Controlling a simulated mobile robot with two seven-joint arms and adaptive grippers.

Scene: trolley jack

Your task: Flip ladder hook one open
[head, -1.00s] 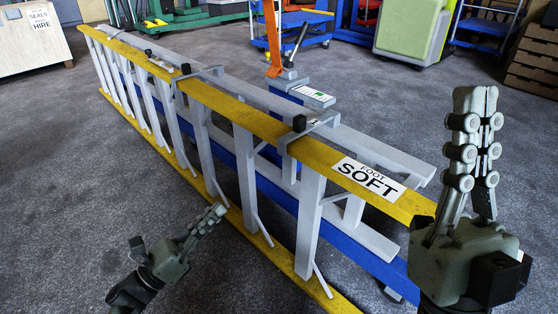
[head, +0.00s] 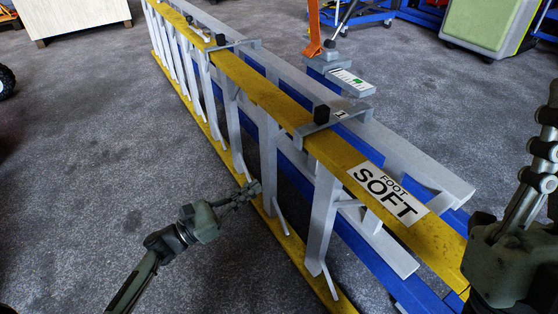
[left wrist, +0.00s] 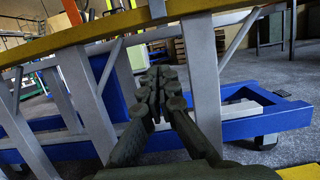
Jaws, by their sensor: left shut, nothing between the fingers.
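Ladder hook one (head: 338,112) is a grey bracket marked "1" with a black knob (head: 321,114). It lies across the top yellow rail of the ladder (head: 258,92), just behind the "FOOT SOFT" label. The ladder lies on its edge. My left gripper (head: 252,188) is shut and empty, in front of the ladder's side and lower left of hook one, apart from it. In the left wrist view its fingertips (left wrist: 160,80) point between grey rungs below the yellow rail (left wrist: 100,30). My right gripper (head: 548,120) is partly cut off at the right edge; its jaws are unclear.
A second grey hook (head: 232,44) with a black knob sits farther back along the rail. A blue frame (head: 375,260) runs beneath the ladder, and an orange lever (head: 314,28) stands behind.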

